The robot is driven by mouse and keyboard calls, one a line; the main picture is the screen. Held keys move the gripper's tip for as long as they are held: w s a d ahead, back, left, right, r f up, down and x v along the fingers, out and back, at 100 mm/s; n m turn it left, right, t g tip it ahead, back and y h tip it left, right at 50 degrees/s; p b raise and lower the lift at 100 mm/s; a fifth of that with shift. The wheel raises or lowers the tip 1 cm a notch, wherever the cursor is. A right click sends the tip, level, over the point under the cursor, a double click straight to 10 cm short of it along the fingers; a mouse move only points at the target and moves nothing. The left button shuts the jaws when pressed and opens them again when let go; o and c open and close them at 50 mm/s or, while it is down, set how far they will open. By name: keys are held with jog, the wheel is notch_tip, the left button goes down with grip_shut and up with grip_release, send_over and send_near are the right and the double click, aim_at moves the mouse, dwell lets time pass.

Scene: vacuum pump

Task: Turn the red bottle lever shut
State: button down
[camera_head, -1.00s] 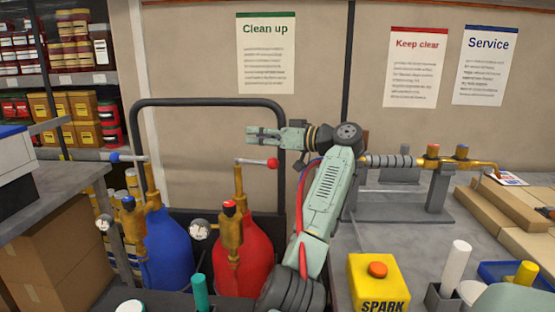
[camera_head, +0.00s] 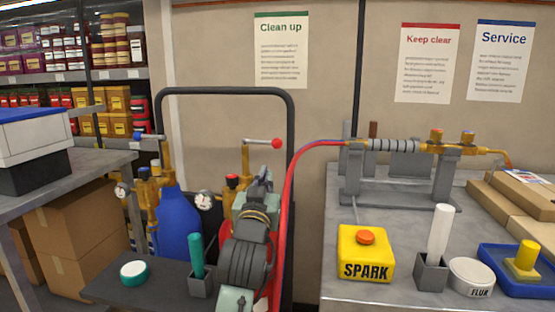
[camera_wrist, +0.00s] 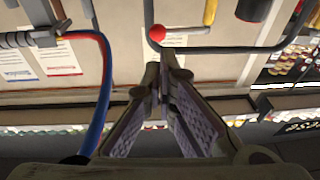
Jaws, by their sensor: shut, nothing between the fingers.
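The red bottle (camera_head: 222,258) stands behind my arm, which hides most of it. Its lever (camera_head: 276,143) is a pale rod with a red ball end, on top of a brass stem (camera_head: 245,160), and points right. In the wrist view the lever's red ball (camera_wrist: 157,32) shows just beyond my fingertips, with a gap to them in the picture. My gripper (camera_wrist: 164,72) is shut and empty. In the head view my arm is folded in front of the red bottle, below the lever, and the fingers are hard to make out.
A blue bottle (camera_head: 179,225) with a blue-ended lever stands to the left. A dark tube frame (camera_head: 225,91) arches behind both bottles. A bench on the right bears a yellow SPARK box (camera_head: 365,252) and a pipe assembly (camera_head: 395,146). A green marker (camera_head: 196,255) stands in front.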

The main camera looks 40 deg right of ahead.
aim_at(278, 147)
jog(key=p+x, duration=0.4)
jog(key=x, duration=0.9)
jog(key=shift+w+d+r, duration=0.1)
jog(key=shift+w+d, duration=0.05)
jog(key=shift+w, duration=0.1)
jog(key=shift+w+d, duration=0.1)
jog(key=shift+w+d, duration=0.25)
jog(key=shift+d, duration=0.65)
jog(key=shift+a, duration=0.1)
